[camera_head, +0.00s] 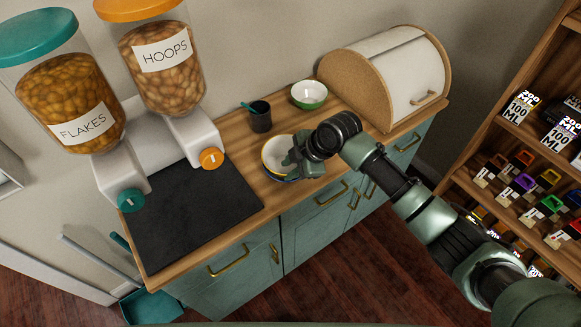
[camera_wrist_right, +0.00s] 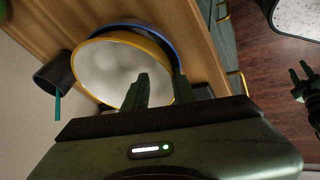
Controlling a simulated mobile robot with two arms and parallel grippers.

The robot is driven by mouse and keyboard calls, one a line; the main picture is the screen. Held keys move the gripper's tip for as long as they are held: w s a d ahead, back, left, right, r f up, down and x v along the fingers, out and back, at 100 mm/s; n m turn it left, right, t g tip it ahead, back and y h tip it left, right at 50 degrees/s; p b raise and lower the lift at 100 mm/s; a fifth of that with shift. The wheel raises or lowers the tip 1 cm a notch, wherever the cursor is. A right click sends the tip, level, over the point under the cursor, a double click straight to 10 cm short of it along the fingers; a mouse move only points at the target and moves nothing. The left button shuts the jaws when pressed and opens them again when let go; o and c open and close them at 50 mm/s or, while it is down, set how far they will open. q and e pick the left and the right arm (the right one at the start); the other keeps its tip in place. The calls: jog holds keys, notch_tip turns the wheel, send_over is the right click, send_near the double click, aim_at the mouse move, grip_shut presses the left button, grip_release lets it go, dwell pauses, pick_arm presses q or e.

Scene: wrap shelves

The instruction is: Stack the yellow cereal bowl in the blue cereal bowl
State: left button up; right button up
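My right gripper (camera_head: 294,166) is at the bowls' right side. Its fingers (camera_wrist_right: 160,90) are apart, with the yellow rim between them; contact is unclear. My left gripper (camera_wrist_right: 299,78) shows at the right edge of the wrist view, fingers apart and empty.
A dark cup (camera_head: 260,117) with a teal stick stands behind the bowls. A green bowl (camera_head: 309,95) and a bread box (camera_head: 390,75) are farther right. Cereal dispensers (camera_head: 165,65) and a black mat (camera_head: 190,215) are left. A bottle shelf (camera_head: 530,150) stands at right.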

jog(key=shift+s+d+f, duration=0.2)
jog(key=shift+d+f, duration=0.05)
jog(key=shift+f, duration=0.2)
jog(key=shift+w+r+p, duration=0.1)
jog(key=shift+r+p, duration=0.2)
jog(key=shift+r, duration=0.25)
jog(key=b+v, duration=0.2)
jog(key=v, duration=1)
jog(key=shift+w+a+r, duration=0.15)
jog(key=shift+w+r, duration=0.1)
jog(key=shift+r, duration=0.05)
